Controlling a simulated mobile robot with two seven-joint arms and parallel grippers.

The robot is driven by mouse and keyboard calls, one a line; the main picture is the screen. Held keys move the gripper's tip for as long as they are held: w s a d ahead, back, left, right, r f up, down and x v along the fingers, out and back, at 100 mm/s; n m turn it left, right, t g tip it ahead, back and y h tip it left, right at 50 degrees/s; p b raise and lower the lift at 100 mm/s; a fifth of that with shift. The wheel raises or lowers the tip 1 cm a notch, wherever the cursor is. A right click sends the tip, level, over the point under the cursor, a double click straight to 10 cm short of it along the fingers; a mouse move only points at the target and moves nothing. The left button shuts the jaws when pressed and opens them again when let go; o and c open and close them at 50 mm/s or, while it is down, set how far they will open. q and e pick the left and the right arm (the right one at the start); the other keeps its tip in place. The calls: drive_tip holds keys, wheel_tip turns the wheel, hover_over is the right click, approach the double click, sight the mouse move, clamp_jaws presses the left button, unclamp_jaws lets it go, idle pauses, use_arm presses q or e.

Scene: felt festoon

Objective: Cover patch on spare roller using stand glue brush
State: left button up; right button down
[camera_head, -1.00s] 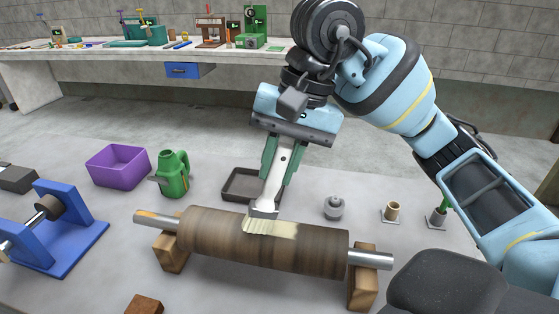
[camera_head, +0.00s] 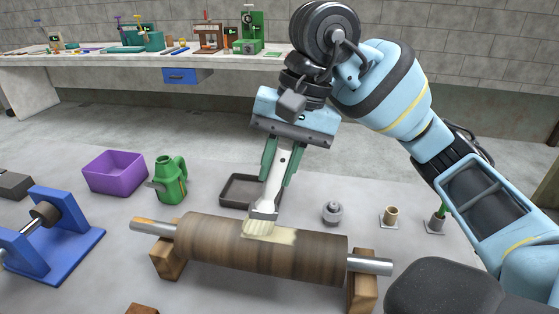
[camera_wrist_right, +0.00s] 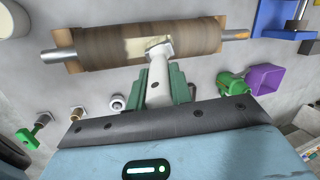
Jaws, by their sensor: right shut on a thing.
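The spare roller (camera_head: 210,241) is a brown cylinder with metal shaft ends, lying on two wooden supports; it also shows in the right wrist view (camera_wrist_right: 105,47). A pale cream patch (camera_head: 285,237) lies on its upper middle. My right gripper (camera_head: 280,175) is shut on the white handle of the glue brush (camera_head: 271,194). The brush points down and its bristles touch the roller at the left part of the pale area. In the right wrist view the brush (camera_wrist_right: 158,80) stands between the green fingers, its head at the patch (camera_wrist_right: 134,47). My left gripper is not in view.
A dark shallow tray (camera_head: 227,203) lies behind the roller. A green can (camera_head: 171,180) and a purple bin (camera_head: 115,173) stand behind left. A blue stand (camera_head: 65,252) is at the left. A grey weight (camera_head: 333,212) and small cup holders (camera_head: 389,217) sit at right.

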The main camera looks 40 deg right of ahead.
drive_tip(key=shift+w+a, duration=1.3)
drive_tip(key=shift+w, duration=0.3)
drive_tip(key=shift+w+d, duration=0.1)
drive_tip(key=shift+d, duration=0.05)
drive_tip(key=shift+w+d, duration=0.3)
drive_tip(key=shift+d, duration=0.05)
drive_tip(key=shift+s+a, duration=0.1)
drive_tip(key=shift+s+a, duration=0.75)
drive_tip(key=shift+a, duration=0.1)
drive_tip(key=shift+f, duration=0.1)
